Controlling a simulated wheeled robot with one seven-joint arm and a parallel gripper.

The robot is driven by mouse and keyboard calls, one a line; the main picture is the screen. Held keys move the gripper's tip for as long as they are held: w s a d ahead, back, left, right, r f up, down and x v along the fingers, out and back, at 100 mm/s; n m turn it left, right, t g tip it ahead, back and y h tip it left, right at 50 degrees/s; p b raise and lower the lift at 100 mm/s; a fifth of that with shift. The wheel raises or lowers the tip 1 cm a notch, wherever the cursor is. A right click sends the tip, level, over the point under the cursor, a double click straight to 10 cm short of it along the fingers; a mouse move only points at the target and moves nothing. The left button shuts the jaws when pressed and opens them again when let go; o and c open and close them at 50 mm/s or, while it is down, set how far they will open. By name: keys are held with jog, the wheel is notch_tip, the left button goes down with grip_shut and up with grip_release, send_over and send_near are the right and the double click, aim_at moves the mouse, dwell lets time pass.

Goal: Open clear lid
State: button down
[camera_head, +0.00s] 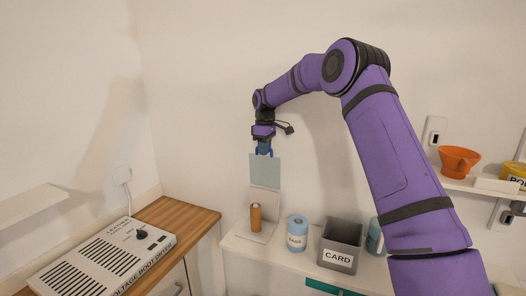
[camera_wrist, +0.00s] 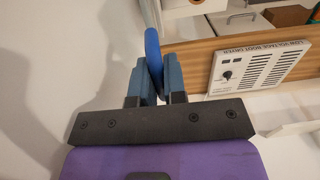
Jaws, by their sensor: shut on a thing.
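The clear lid (camera_head: 265,172) shows in the head view as a pale grey-blue panel standing nearly upright. It is above a white upright panel and base (camera_head: 251,232). My gripper (camera_head: 264,150) is at its top edge. In the wrist view, my gripper (camera_wrist: 154,80) is shut on a blue rounded piece (camera_wrist: 153,46), which looks like the lid's handle. The rest of the lid is not clear in the wrist view. A brown-orange cylinder (camera_head: 256,217) stands on the white base below the lid.
A blue-lidded jar (camera_head: 297,232) and a grey CARD bin (camera_head: 340,245) stand right of the base. A boot dryer (camera_head: 104,262) lies on the wooden counter at left. An orange bowl (camera_head: 459,161) sits on the right shelf. The wall is close behind.

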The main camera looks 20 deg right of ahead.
jog(key=shift+d, duration=0.1)
jog(key=c, duration=1.2)
grip_release()
jog(key=shift+r, duration=0.1)
notch_tip(320, 180, up, 10)
jog(key=shift+w+d+r, duration=0.1)
jog(key=shift+w+r, duration=0.05)
jog(key=shift+r, duration=0.1)
jog(key=shift+r, duration=0.1)
